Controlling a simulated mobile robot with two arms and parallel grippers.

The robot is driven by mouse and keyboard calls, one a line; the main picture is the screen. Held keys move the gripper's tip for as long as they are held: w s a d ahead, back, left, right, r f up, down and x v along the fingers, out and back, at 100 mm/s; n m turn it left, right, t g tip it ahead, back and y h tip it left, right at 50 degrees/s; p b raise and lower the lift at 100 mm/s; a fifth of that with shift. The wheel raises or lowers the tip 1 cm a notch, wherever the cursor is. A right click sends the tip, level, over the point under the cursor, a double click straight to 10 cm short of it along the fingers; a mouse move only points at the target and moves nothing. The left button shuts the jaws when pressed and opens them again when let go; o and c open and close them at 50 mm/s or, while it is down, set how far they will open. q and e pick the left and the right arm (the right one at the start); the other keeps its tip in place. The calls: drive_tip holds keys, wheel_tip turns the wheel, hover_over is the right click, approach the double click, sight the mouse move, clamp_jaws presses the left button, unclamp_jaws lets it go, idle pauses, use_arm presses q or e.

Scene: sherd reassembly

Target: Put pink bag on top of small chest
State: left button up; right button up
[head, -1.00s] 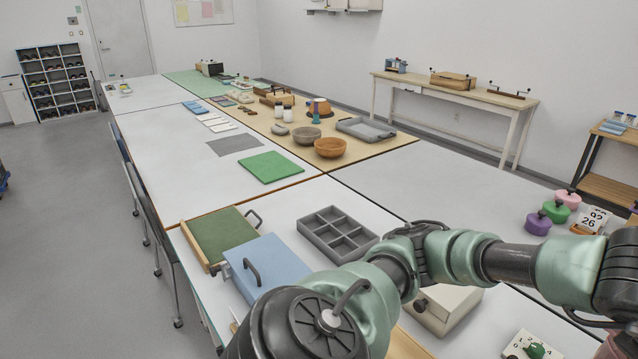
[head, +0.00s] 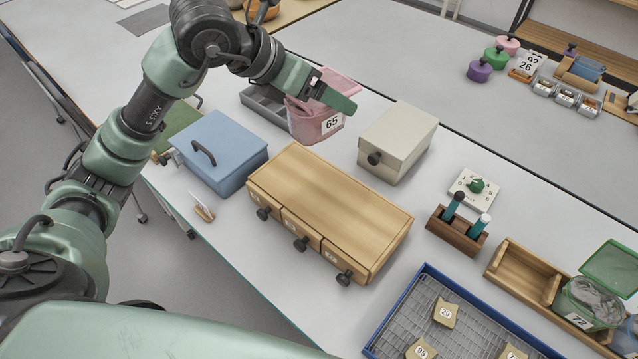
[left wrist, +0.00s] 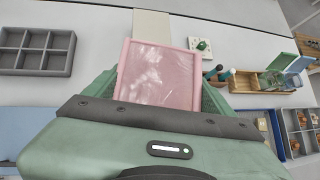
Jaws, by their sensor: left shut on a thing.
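The pink bag (head: 312,122), a translucent tub-like thing labelled 65, is held in my left gripper (head: 322,92). It also shows between the fingers in the left wrist view (left wrist: 157,75). In the head view it appears just left of a cream box (head: 398,142) with one dark knob and behind a wooden three-drawer chest (head: 335,208). Either could be the small chest; I cannot tell which. Both tops look bare. Whether the bag touches the table is unclear. My right gripper is not in view.
A grey compartment tray (head: 262,104) lies behind the bag, partly hidden. A blue box (head: 218,150) with a handle stands left of the wooden chest. A dial panel (head: 474,189), a holder with two tubes (head: 456,232) and a blue-rimmed wire tray (head: 392,312) are to the right.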

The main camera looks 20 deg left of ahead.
use_arm(q)
drive_tip(key=shift+w+a+r+m+g+h, duration=0.1)
drive_tip(key=shift+a+r+m+g+h, duration=0.15)
drive_tip(key=shift+m+g+h, duration=0.25)
drive_tip(key=shift+r+m, duration=0.15)
drive_tip(key=shift+m, duration=0.35)
drive_tip(key=shift+w+g+h, duration=0.1)
drive_tip(key=shift+g+h, duration=0.2)
drive_tip(key=shift+h, duration=0.1)
drive_tip(key=shift+m, duration=0.3)
wheel_tip(320, 180, down, 20)
drive_tip(key=shift+r+p, duration=0.25)
drive_tip(key=shift+p, duration=0.75)
drive_tip(key=shift+f, duration=0.2)
